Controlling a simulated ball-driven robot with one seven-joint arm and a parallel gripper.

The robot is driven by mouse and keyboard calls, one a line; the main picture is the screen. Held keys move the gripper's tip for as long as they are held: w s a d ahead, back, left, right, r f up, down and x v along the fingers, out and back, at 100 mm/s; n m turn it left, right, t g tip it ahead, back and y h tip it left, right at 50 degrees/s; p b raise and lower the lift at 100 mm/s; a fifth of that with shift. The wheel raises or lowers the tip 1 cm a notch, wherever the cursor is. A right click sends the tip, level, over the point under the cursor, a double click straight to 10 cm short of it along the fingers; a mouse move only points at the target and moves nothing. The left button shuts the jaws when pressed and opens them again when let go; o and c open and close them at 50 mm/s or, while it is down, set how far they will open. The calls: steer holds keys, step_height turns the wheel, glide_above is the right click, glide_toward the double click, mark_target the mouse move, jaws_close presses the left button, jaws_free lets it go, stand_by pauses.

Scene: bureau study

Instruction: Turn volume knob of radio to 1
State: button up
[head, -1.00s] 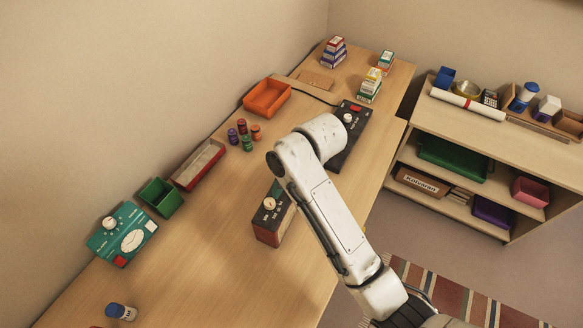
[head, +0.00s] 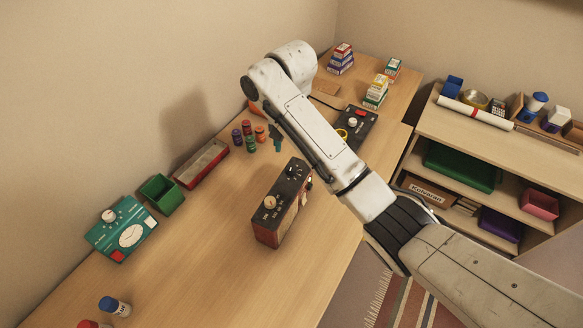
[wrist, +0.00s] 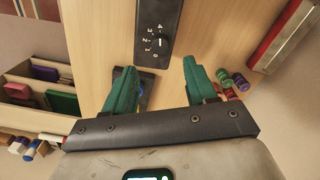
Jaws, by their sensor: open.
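The radio (head: 283,212) is a dark box with reddish sides, standing on the desk in the middle of the head view. Its top carries a cream knob (head: 270,202) at the near end and a black knob (head: 291,171) at the far end. In the wrist view the radio's black top (wrist: 157,62) shows a black knob (wrist: 161,31) with numbers around it; its exact setting is too small to tell. My gripper (wrist: 160,66) has its teal fingers apart and empty, clear of the knob. In the head view my gripper (head: 276,137) is partly hidden, beyond the radio.
Several spools (head: 249,134) stand near my fingers. A red tray (head: 201,165), a green bin (head: 161,194) and a teal timer-like box (head: 121,228) line the wall side. A black device (head: 358,127) lies beyond my arm. The desk in front of the radio is clear.

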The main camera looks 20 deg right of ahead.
mark_target(291, 167)
step_height(291, 167, down, 8)
stand_by(0.4)
jaws_close()
stand_by(0.4)
